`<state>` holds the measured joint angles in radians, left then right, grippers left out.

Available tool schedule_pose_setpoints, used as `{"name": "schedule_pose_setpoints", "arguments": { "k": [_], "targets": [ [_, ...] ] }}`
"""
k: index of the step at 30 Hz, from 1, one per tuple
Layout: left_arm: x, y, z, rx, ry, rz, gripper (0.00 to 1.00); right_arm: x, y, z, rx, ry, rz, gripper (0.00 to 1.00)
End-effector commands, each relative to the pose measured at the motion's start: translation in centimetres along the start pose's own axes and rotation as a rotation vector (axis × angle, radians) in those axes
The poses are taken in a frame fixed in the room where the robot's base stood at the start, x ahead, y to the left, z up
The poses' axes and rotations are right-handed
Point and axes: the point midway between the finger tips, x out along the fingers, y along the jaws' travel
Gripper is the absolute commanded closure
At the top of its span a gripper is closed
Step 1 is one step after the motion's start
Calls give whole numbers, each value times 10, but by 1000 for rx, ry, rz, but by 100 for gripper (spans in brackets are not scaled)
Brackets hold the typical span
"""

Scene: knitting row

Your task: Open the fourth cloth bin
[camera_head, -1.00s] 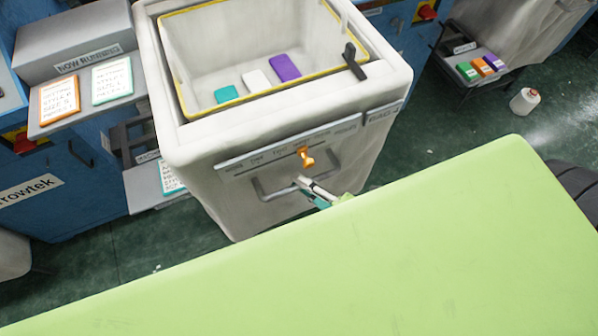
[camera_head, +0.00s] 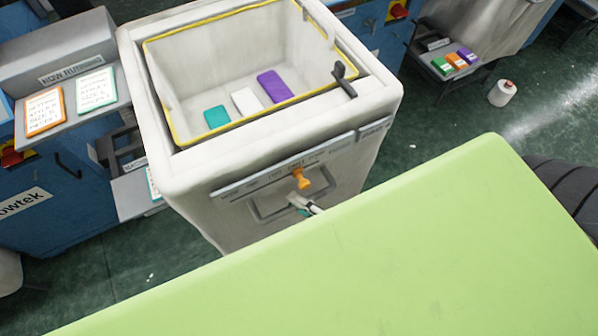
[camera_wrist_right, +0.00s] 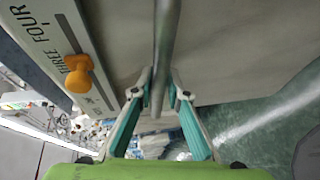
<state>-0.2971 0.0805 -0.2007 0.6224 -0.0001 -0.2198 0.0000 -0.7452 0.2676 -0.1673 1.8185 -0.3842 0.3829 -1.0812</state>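A pale cloth bin (camera_head: 185,192) with an open top and a yellow-edged inner rim stands at the centre of the head view. Its front has a label strip with an orange peg (camera_head: 300,178) and a grey bar handle (camera_head: 262,218) below. My right gripper (camera_head: 300,204) is at this handle, partly hidden in the head view. In the right wrist view, its teal fingers (camera_wrist_right: 158,92) close in from both sides on the handle bar (camera_wrist_right: 166,40). The orange peg (camera_wrist_right: 78,74) is beside the words "THREE, FOUR". My left gripper is not in view.
Teal, white and purple blocks lie inside the bin; the purple block (camera_head: 275,86) is rightmost. A dark latch (camera_head: 344,80) is on its right rim. A blue machine (camera_head: 50,215) is at left.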

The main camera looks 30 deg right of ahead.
Motion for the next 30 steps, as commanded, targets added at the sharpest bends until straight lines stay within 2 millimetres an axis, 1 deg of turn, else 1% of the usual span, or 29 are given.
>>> {"name": "schedule_pose_setpoints", "arguments": {
  "k": [8,10,14,17,24,27,30],
  "targets": [
    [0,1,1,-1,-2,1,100,0,0,0,0,0,1,71],
    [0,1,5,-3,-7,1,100,0,1,0,0,1,1,71],
    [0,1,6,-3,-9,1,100,-7,0,0,0,0,-1,71],
    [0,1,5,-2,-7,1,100,-22,-1,0,1,0,-3,71],
    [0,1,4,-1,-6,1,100,-74,-1,0,1,-1,-4,71],
    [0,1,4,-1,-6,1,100,-93,-1,0,1,-1,-3,71],
    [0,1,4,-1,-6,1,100,-107,-1,0,1,0,-2,71]
  ]
}}
